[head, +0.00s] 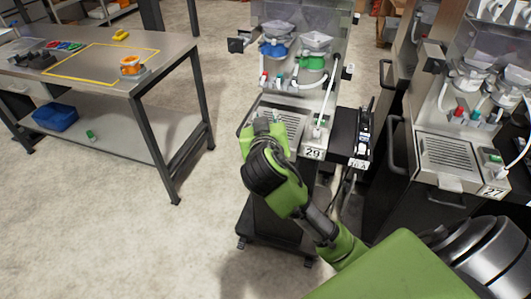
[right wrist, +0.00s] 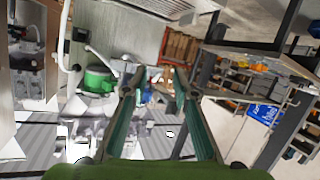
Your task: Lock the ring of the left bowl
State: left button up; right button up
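The left bowl, a clear hopper with a blue ring (head: 274,49), is on the dispenser marked 29. The right bowl beside it has a green ring (head: 311,62), which also shows in the right wrist view (right wrist: 98,80). My right gripper (head: 277,118) is low in front of the dispenser, over its drip tray and below the bowls, apart from both rings. In the right wrist view its two fingers (right wrist: 152,78) stand apart with nothing held between them. A small blue patch (right wrist: 147,93) shows between them, possibly the blue ring, partly hidden. My left gripper is not in view.
Dispenser 27 (head: 452,155) stands to the right. A black side shelf (head: 349,137) adjoins dispenser 29. At left is a workbench (head: 168,52) with an orange object (head: 131,66) and a blue bin (head: 55,117) below. The floor between is clear.

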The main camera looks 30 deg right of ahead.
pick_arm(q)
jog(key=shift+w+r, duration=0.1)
pick_arm(e)
notch_tip(320, 180, down, 10)
jog(key=s+a+n+g+y, duration=0.1)
jog(key=s, duration=0.1)
jog(key=shift+s+a+r+n+g+y, duration=0.25)
jog(key=shift+s+a+n+g+y, duration=0.1)
jog(key=shift+s+n+g+y, duration=0.05)
